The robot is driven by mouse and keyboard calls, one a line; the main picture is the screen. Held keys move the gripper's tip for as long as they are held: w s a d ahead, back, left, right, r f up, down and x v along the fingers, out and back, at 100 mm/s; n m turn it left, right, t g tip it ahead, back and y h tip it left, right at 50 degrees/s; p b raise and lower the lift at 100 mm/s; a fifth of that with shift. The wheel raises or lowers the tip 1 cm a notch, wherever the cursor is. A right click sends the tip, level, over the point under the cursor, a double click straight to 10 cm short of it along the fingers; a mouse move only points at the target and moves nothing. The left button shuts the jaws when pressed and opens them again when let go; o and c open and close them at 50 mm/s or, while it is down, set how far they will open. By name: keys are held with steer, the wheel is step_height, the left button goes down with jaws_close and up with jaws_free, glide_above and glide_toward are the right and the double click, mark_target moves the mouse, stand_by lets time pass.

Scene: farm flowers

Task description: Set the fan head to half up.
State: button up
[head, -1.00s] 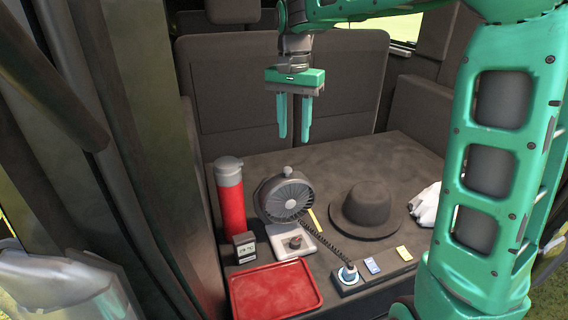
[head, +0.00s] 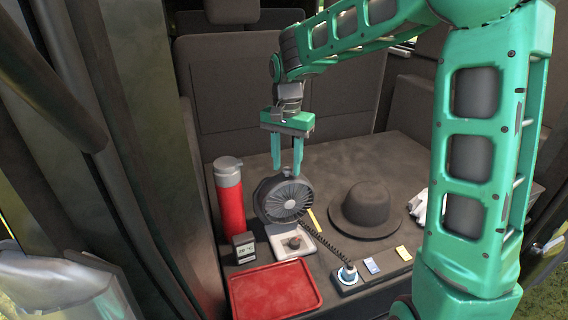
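The fan (head: 285,198) has a round dark grey head with a ribbed grille. It stands on the grey table surface, facing the front right and tilted somewhat upward. A pale base (head: 290,243) with a dark knob sits just in front of it. My gripper (head: 287,172) points down, its two teal fingers apart with nothing between them. The fingertips show at the top edge of the fan head in the head view. I cannot tell whether they touch it or stand behind it.
A red flask (head: 230,200) stands close left of the fan, and a dark hat (head: 365,208) lies to its right. The table behind the fan is clear.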

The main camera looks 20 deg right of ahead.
jaws_close()
steer(key=shift+w+f, duration=0.1)
steer(key=shift+w, duration=0.05)
steer(key=shift+w+f+g, duration=0.2)
steer(key=shift+w+g, duration=1.1)
steer(key=shift+w, duration=0.15)
steer(key=shift+w+f, duration=0.1)
steer(key=shift+w, duration=0.6)
jaws_free()
